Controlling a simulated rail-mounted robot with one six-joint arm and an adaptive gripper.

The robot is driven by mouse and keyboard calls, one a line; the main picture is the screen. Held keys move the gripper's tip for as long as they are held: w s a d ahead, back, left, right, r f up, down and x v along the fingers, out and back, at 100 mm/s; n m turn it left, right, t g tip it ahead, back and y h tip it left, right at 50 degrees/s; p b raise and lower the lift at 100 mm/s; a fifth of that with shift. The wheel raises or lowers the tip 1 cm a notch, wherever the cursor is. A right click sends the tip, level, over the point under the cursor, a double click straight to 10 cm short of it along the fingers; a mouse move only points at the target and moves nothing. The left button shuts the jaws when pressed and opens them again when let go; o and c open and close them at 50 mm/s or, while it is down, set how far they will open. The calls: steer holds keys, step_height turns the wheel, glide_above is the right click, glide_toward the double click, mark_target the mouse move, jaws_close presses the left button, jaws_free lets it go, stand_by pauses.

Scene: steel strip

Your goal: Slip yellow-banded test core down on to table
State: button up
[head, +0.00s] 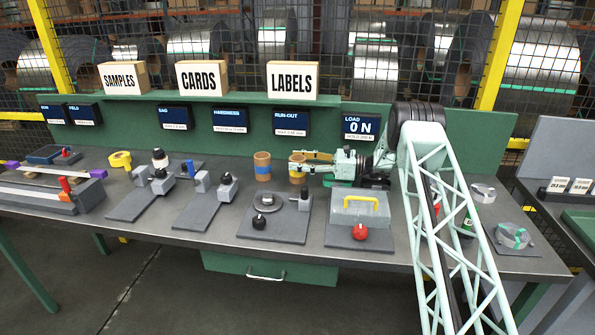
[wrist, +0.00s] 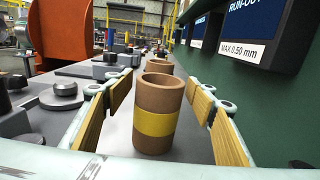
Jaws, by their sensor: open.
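The yellow-banded test core (wrist: 158,122) is a brown open-topped tube with a yellow band round its middle. It stands upright on the table (head: 225,168) in the wrist view, and also shows in the head view (head: 297,174), partly hidden by a finger. My gripper (head: 298,160) is open, reaching in from the right in the head view. In the wrist view its fingers (wrist: 160,100) lie on either side of the core, with visible gaps on both sides.
A blue-banded core (head: 262,166) stands just left in the head view. A run-out stand (head: 275,218) and a clear box with a yellow handle (head: 360,210) are in front. The green back panel with displays (head: 291,121) rises close behind.

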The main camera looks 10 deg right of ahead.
steer(key=shift+c, duration=0.9)
steer(key=c, duration=0.8)
steer(key=shift+r+p, duration=0.75)
steer(key=shift+r, duration=4.25)
steer(key=shift+s, duration=0.15)
